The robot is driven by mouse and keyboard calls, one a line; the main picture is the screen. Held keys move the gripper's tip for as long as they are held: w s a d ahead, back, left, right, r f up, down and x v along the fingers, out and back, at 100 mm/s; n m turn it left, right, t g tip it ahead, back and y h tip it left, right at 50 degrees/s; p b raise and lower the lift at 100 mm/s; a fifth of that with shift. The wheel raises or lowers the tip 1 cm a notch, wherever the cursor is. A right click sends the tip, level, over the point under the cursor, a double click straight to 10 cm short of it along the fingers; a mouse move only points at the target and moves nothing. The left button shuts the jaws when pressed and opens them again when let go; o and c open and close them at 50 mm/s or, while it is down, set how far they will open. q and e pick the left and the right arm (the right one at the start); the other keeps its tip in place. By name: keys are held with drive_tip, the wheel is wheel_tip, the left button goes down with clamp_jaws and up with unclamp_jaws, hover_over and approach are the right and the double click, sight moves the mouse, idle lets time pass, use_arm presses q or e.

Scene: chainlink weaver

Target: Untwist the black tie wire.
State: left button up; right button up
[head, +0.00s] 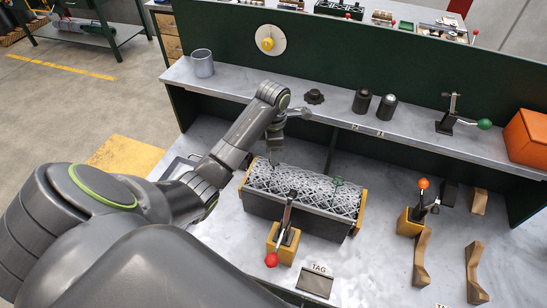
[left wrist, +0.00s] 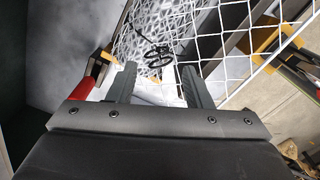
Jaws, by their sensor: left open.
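A roll of pale chain-link mesh (head: 310,190) lies in a dark cradle with yellow ends on the bench. It also fills the upper middle of the left wrist view (left wrist: 215,30). The black tie wire (left wrist: 158,56) shows there as a small looped twist on the mesh, with a thin tail running up left. My left gripper (left wrist: 158,80) is open, its two fingers apart, with the wire just beyond and between the fingertips. In the head view my left gripper (head: 275,150) points down at the far left end of the roll and hides the wire there. My right gripper is out of view.
A red-knobbed lever clamp (head: 284,237) stands at the cradle's near side. An orange-knobbed clamp (head: 411,217) and wooden pieces (head: 421,258) stand to the right. A shelf (head: 330,105) with a grey cup (head: 202,63) runs behind. A TAG plate (head: 315,281) lies in front.

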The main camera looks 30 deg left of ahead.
use_arm(q)
drive_tip(key=shift+w+f+m, duration=0.1)
drive_tip(key=shift+w+m, duration=0.15)
drive_tip(key=shift+m, duration=1.85)
drive_tip(key=m, duration=0.4)
drive_tip(key=shift+s, duration=0.1)
drive_tip(key=m, duration=0.9)
drive_tip(key=shift+m, duration=0.3)
drive_tip(key=m, duration=3.1)
wheel_tip(320, 180, down, 3)
drive_tip(key=shift+f+b, duration=0.1)
drive_tip(key=shift+b, duration=0.65)
drive_tip(key=shift+f, duration=0.4)
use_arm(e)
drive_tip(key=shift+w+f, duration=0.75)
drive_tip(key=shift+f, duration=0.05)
